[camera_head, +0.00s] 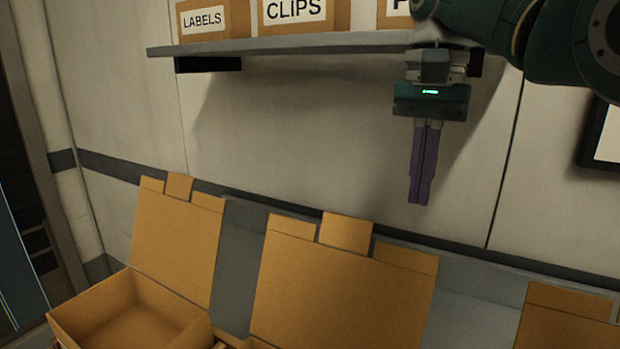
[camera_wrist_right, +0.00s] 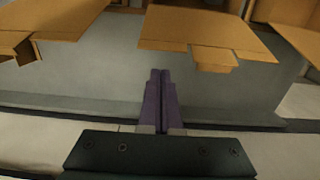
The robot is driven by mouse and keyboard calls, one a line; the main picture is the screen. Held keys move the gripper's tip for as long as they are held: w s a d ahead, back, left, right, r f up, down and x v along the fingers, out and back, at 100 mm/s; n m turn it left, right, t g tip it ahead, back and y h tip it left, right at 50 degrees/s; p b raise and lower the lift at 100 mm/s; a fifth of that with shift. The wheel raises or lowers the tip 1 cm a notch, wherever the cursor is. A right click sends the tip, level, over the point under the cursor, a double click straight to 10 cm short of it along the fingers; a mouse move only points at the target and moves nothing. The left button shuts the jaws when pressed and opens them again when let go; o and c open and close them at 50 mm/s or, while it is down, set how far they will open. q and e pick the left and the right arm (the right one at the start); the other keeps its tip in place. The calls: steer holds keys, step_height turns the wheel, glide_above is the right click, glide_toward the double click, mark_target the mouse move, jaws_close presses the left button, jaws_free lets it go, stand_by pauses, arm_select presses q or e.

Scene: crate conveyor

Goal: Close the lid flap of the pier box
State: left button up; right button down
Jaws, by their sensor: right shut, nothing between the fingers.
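Three cardboard boxes stand in a row with their lid flaps raised. The left box's lid (camera_head: 178,235) stands up behind its open, empty-looking body (camera_head: 135,315). The middle lid (camera_head: 340,285) also stands up, with a tab on its top edge; its body is mostly below the frame. Only part of the right lid (camera_head: 565,325) shows. I cannot tell which is the pier box. My right gripper (camera_head: 420,200) points down, shut and empty, above and behind the middle lid, apart from it. The right wrist view shows its closed fingers (camera_wrist_right: 160,75) with lids ahead. My left gripper is not in view.
A wall shelf (camera_head: 300,43) holds boxes labelled LABELS (camera_head: 203,20) and CLIPS (camera_head: 300,15), plus a partly hidden one; my right arm passes in front of its right end. A dark-framed panel (camera_head: 605,140) hangs at right. The wall between shelf and lids is clear.

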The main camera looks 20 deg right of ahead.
step_height(320, 180, down, 8)
steer(key=shift+s+a+f, duration=0.15)
steer(key=shift+s, duration=0.15)
